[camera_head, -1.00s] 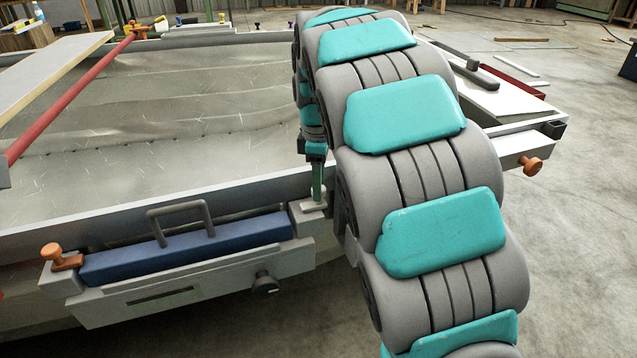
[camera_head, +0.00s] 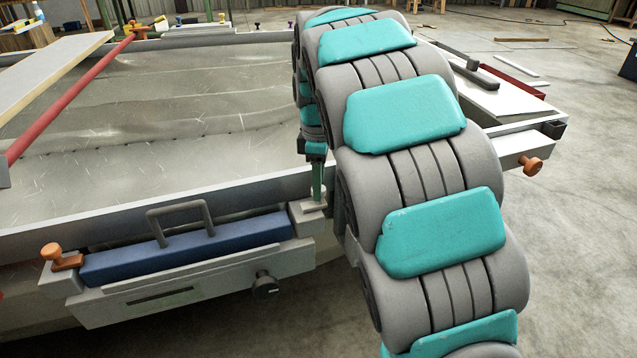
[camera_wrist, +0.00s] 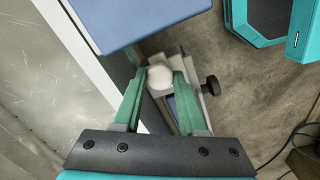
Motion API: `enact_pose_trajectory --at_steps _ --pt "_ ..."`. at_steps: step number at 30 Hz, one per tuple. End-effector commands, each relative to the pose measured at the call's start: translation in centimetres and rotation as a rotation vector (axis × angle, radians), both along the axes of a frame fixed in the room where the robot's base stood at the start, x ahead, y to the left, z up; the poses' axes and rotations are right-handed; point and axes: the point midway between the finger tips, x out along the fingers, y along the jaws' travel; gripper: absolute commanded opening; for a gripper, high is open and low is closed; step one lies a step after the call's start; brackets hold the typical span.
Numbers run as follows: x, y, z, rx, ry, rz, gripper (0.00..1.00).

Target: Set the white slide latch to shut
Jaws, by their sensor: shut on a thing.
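The white slide latch (camera_head: 315,206) sits on the hull's front edge, at the right end of the blue bar. In the wrist view its pale round knob (camera_wrist: 160,77) is between my two green fingers. My gripper (camera_wrist: 158,76) is shut on this knob, with one finger on each side. In the head view my gripper (camera_head: 317,182) points down onto the latch, and my arm hides the area to its right. My fingers cover part of the latch, so I cannot tell its exact slide position.
The blue bar with a grey handle (camera_head: 180,215) lies left of the latch. An orange knob (camera_head: 62,257) is at its left end. A black knob (camera_head: 265,284) sticks out below. Another orange knob (camera_head: 532,166) is on the right. The hull floor (camera_head: 200,110) is open behind.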

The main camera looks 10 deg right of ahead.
Motion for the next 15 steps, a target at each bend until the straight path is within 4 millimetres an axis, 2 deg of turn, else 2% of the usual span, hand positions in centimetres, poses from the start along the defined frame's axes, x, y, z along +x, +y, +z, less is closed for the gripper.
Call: enact_pose_trajectory --at_steps 15 --pt "0.01 0.44 0.03 0.0 -0.002 0.001 0.0"
